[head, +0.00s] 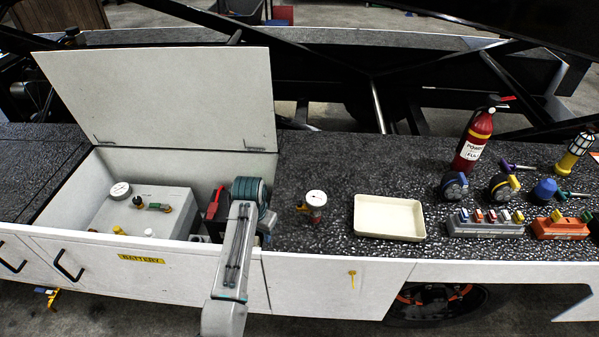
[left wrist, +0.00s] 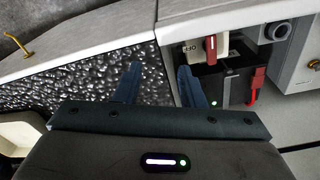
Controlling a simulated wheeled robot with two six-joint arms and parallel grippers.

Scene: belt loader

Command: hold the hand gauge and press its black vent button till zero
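The hand gauge (head: 316,199) stands on the black speckled deck, just right of the open battery box. It has a round white dial on a red body, with a brass-coloured piece at its left. I cannot make out its black vent button. My left arm reaches up over the box's right end, left of the gauge. In the left wrist view my left gripper (left wrist: 158,75) has its two blue fingers apart with nothing between them, over the edge between deck and box. The gauge does not show in that view. My right gripper is in neither view.
The battery box's lid (head: 165,95) stands open behind it. A cream tray (head: 389,236) lies right of the gauge. A red extinguisher (head: 473,142), padlocks and grey (head: 485,230) and orange (head: 562,229) racks stand farther right. The deck behind the gauge is clear.

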